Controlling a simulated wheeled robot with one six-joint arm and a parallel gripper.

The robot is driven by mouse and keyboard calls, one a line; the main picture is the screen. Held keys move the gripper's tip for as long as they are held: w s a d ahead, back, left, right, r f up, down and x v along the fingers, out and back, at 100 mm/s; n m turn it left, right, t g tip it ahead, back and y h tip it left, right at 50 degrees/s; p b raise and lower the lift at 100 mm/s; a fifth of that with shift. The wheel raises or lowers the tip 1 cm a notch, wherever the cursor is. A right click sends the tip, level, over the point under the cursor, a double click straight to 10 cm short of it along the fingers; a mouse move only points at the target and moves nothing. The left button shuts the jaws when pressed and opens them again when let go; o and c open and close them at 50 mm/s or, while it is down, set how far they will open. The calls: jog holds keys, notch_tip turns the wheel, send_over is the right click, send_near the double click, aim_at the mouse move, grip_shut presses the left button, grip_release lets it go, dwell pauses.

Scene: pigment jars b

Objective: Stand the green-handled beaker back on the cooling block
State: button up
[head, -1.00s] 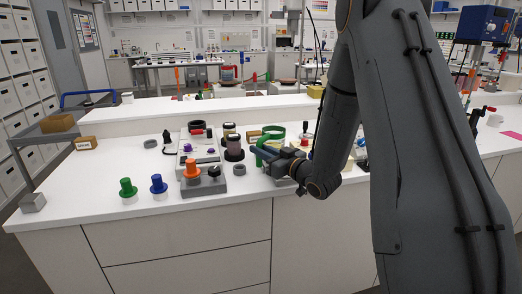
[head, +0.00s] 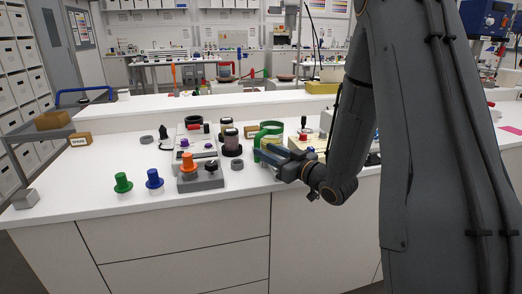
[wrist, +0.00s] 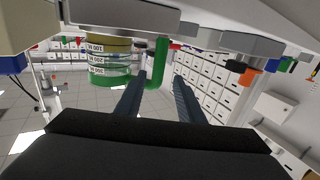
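The green-handled beaker (head: 268,132) stands on the white bench, right of the dark jars, its lower part hidden behind my gripper (head: 258,153). In the wrist view the beaker (wrist: 110,70) appears upside down, a banded, labelled vessel with a green band, and its green handle (wrist: 158,62) runs toward my fingers. My gripper (wrist: 157,85) is open, with a gap between the two fingers. The handle appears between or just beyond the fingertips; contact is not clear. I cannot tell which thing is the cooling block.
Dark jars (head: 232,143) stand just left of the beaker. A yellow-and-white box (head: 307,143) is close on the right.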

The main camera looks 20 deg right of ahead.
aim_at(259, 144)
jog(key=shift+o, duration=0.4)
jog(key=v, duration=0.2)
jog(key=shift+s+d, duration=0.15)
jog(key=shift+s, duration=0.1)
jog(key=shift+w+r+p, duration=0.1)
jog(key=shift+r+p, duration=0.3)
jog(key=shift+p, duration=0.4)
jog(key=shift+p+x, duration=1.3)
jog(key=shift+x, duration=2.75)
jog(key=shift+d+f, duration=0.15)
grip_shut()
